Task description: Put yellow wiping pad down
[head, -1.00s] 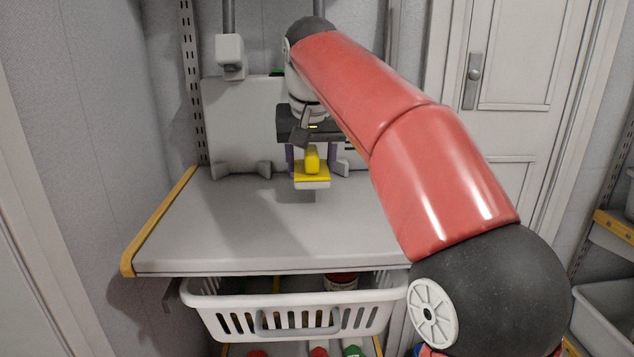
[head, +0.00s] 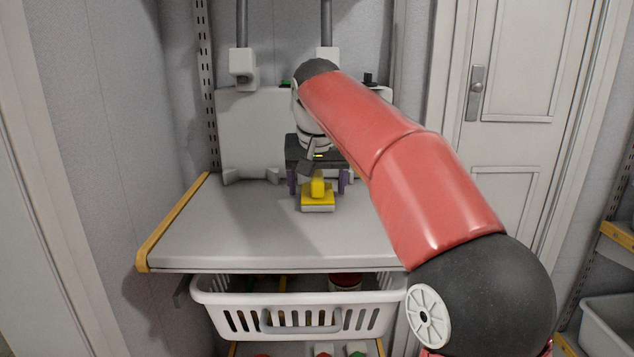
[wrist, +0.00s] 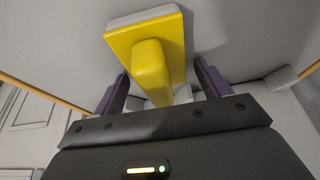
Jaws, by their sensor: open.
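The yellow wiping pad (head: 318,199) has a yellow top with an upright grip and a pale underside. It rests flat on the grey shelf top (head: 235,235), near the back. My gripper (head: 318,181) is above and around its grip, pointing down, with the purple fingers apart on either side. In the wrist view the pad (wrist: 148,50) shows its grip between the open fingers (wrist: 162,92), with a gap on both sides. The fingers do not touch the grip there.
A white upright panel (head: 250,125) with small feet stands behind the pad. A white slatted basket (head: 300,312) hangs below the shelf's front edge. The shelf top is clear to the left and front. A door (head: 515,110) is at the right.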

